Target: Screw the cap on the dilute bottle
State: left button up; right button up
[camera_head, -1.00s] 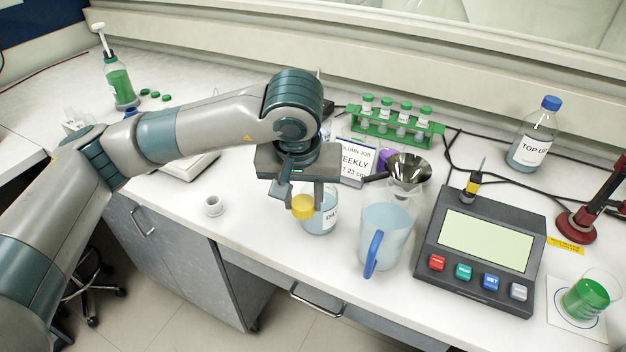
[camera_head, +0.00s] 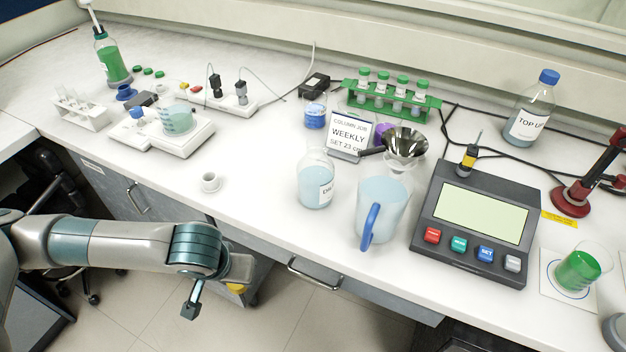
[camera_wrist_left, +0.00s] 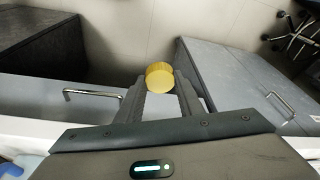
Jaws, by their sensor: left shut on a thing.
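The dilute bottle (camera_head: 312,190), clear with pale blue liquid and a partly readable "DIL" label, stands upright on the bench in the head view. Its mouth is open. My left gripper (camera_head: 220,296) is low at the left, off the front edge of the bench and well apart from the bottle. It is shut on a yellow cap (camera_head: 237,288), partly hidden by the gripper in the head view. The left wrist view shows the cap (camera_wrist_left: 160,75) between the fingertips (camera_wrist_left: 161,88). My right gripper is not in view.
A sign (camera_head: 348,133) is behind the bottle. The bench front between cup and bottle is clear.

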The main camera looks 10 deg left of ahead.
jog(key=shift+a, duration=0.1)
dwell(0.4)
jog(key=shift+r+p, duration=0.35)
